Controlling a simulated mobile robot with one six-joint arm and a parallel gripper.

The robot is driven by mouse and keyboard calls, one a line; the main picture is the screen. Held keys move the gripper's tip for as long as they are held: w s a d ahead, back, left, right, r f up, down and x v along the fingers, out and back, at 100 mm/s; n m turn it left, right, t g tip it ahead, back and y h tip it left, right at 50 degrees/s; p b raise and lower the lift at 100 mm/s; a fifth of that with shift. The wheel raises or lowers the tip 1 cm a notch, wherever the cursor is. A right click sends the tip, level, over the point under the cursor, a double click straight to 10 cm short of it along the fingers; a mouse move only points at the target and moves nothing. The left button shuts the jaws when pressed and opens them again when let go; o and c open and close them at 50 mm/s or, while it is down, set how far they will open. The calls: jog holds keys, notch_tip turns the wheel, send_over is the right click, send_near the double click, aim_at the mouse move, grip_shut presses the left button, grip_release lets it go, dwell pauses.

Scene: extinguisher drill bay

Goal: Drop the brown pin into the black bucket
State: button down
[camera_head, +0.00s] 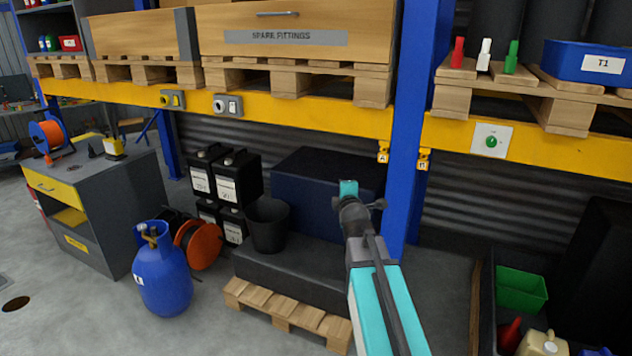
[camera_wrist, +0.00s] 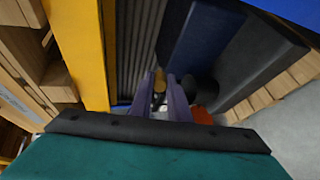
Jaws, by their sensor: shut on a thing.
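The black bucket (camera_head: 267,226) stands upright on a dark slab over a pallet in the head view, left of my gripper (camera_head: 348,188). In the wrist view the bucket (camera_wrist: 204,88) shows partly, just right of the fingers. My gripper (camera_wrist: 164,88) is shut on a small yellow-brown thing between its fingertips, which I take to be the brown pin (camera_wrist: 159,87). In the head view the pin is hidden by the arm. The gripper appears higher than the bucket's rim and to its right, apart from it.
A dark blue box (camera_head: 325,180) stands behind the bucket, with black canisters (camera_head: 237,177) to its left. A blue post (camera_head: 413,130) rises close right of my gripper. Orange reel (camera_head: 200,245) and blue cylinder (camera_head: 164,275) stand left. Red, white and green pins sit on the right shelf.

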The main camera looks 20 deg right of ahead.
jog(key=s+d+f+m+g+b, duration=0.1)
jog(key=s+d+f+m+g, duration=0.15)
jog(key=s+d+f, duration=0.5)
jog(key=s+d+f+m+g+h, duration=0.15)
jog(key=d+f+g, duration=0.3)
jog(key=d, duration=0.65)
jog(key=s+d+f+m+g+b, duration=0.1)
jog(key=s+d+f+m+g, duration=0.2)
jog(key=s+d+f, duration=0.5)
jog(key=s+d+f+m+g+y, duration=0.1)
jog(key=s+d+f+m, duration=0.1)
jog(key=s, duration=0.6)
jog(key=s+d+f+m+g+y+b, duration=0.1)
jog(key=s+d+f+m+y, duration=0.1)
jog(key=s+d+f, duration=0.3)
jog(key=s+d+f+m+g+y, duration=0.2)
jog(key=s+d, duration=0.5)
jog(key=s, duration=0.4)
notch_tip(320, 180, down, 2)
jog(key=shift+s+m, duration=0.4)
jog(key=shift+m, duration=0.2)
